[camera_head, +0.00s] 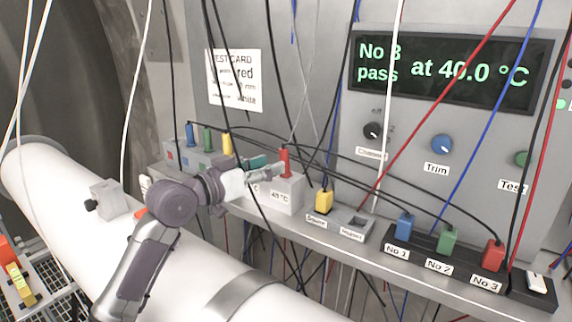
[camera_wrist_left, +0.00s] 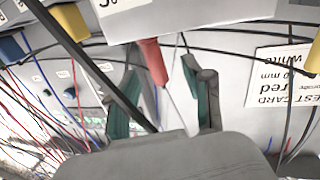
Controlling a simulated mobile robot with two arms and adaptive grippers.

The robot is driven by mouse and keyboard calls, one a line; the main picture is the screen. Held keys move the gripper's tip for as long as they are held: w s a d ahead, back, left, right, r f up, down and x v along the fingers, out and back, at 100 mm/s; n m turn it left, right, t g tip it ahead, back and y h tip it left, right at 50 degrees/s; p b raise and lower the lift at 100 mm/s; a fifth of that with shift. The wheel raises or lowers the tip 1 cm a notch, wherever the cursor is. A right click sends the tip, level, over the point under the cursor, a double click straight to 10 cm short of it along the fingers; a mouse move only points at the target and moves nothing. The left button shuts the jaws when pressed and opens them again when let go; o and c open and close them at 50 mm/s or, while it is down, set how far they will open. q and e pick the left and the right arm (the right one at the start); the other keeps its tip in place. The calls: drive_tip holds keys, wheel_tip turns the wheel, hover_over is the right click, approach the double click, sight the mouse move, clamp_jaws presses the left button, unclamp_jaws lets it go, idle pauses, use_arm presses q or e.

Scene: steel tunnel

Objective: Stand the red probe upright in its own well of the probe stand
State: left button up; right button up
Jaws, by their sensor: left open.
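The red probe (camera_head: 285,161) stands upright in the grey block labelled 40 °C (camera_head: 288,194). My left gripper (camera_head: 271,168) is open beside the probe's red handle. In the left wrist view the red probe (camera_wrist_left: 152,61) lies between the spread teal-padded fingers (camera_wrist_left: 157,90), with gaps showing; whether either finger touches it cannot be told. The probe stand (camera_head: 178,158) is at the back left of the shelf, with blue (camera_head: 190,134), green (camera_head: 207,138) and yellow (camera_head: 227,143) probes upright in it. My forearm hides part of the stand and of the blocks beside it. My right gripper is not in view.
A yellow plug (camera_head: 324,200) and blue, green and red plugs (camera_head: 493,255) stand along the shelf to the right. Many cables hang across the panel and around my left arm. A white pipe (camera_head: 75,200) runs below the shelf. The display (camera_head: 445,72) reads No 3 pass at 40.0 °C.

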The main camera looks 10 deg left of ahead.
sight(281, 158)
use_arm(q)
drive_tip(key=p+x, duration=0.1)
drive_tip(key=x, duration=0.1)
drive_tip(key=p+x, duration=0.1)
drive_tip(key=x, duration=0.1)
drive_tip(key=shift+d+r+p, duration=0.35)
drive_tip(key=shift+r, duration=0.05)
drive_tip(key=shift+w+d+f, duration=0.15)
drive_tip(key=shift+w+d, duration=0.15)
drive_tip(key=shift+w, duration=0.05)
drive_tip(key=shift+a, duration=0.15)
clamp_jaws()
